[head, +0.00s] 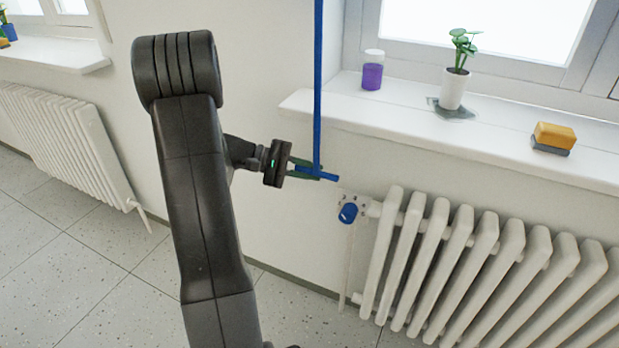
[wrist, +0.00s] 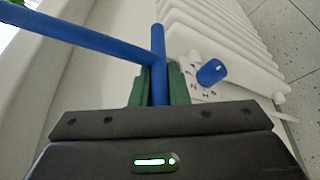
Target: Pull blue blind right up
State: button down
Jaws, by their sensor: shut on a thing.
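A long thin blue pull rod or cord (head: 318,80) hangs down from above the head view, in front of the wall beside the window. At its lower end is a short blue crossbar handle (head: 328,177). My gripper (head: 308,172) is shut on this blue handle, with its green fingers on either side of it. In the wrist view the blue handle (wrist: 158,60) runs between the green fingers (wrist: 158,88), and the rod (wrist: 80,35) goes off to the upper left. The blind itself is out of view.
A white radiator (head: 490,255) with a blue valve knob (head: 348,212) stands close by at the right. The windowsill (head: 400,125) holds a purple jar (head: 372,75), a potted plant (head: 454,88) and a sponge (head: 554,136). Another radiator (head: 65,140) is at the left.

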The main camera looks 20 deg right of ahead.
jog(key=shift+r, duration=0.85)
jog(key=c, duration=1.4)
grip_release()
jog(key=shift+s, duration=0.1)
jog(key=shift+a, duration=0.1)
jog(key=p+v, duration=0.2)
jog(key=v, duration=1.1)
jog(key=shift+w+a, duration=0.2)
jog(key=shift+w, duration=0.15)
jog(key=shift+r, duration=0.15)
